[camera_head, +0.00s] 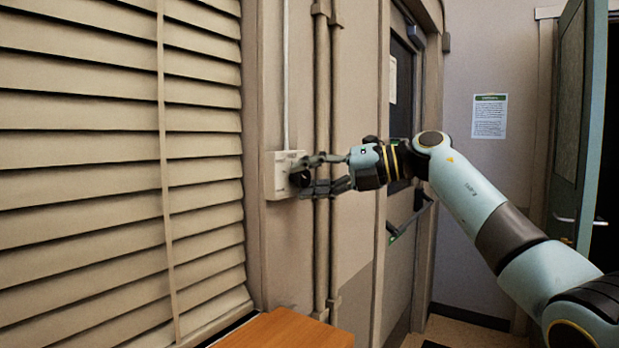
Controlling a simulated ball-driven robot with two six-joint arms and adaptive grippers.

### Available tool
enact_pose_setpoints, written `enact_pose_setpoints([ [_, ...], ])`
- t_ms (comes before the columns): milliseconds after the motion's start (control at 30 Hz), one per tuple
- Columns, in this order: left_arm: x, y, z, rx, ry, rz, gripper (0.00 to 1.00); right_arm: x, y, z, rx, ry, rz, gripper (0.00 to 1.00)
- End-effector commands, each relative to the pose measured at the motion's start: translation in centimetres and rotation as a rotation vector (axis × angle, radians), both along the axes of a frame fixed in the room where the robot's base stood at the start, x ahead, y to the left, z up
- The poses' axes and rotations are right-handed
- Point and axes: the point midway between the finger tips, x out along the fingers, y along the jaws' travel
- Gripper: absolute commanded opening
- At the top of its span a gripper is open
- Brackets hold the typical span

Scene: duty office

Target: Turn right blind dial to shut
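The blind dial is a black round knob (300,178) on a small white wall box (278,176), to the right of the window blind (205,150). The blind's slats are tilted, with dark gaps hardly visible between them. My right gripper (308,175) reaches in from the right, its two dark fingers apart above and below the knob. Whether the fingers touch the knob cannot be told. My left gripper is not in view.
Vertical pipes (322,240) run down the wall beside the box, behind my gripper. A wooden surface (285,332) lies below. A door (402,110) with a push bar and an open green door (572,130) stand farther right. A notice (489,116) hangs on the back wall.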

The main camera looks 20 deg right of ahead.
Motion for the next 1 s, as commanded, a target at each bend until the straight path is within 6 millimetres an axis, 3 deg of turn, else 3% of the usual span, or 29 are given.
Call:
enact_pose_setpoints([
  [167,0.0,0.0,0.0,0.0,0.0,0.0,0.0,0.0,0.0,-0.2,0.001,0.003,-0.001,0.58],
  [467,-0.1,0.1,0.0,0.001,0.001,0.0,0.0,-0.1,-0.3,0.0,0.001,0.0,-0.003,0.58],
  [1000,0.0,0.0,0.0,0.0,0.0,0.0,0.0,-5.4,-8.8,1.9,-0.003,0.002,-0.004,0.58],
])
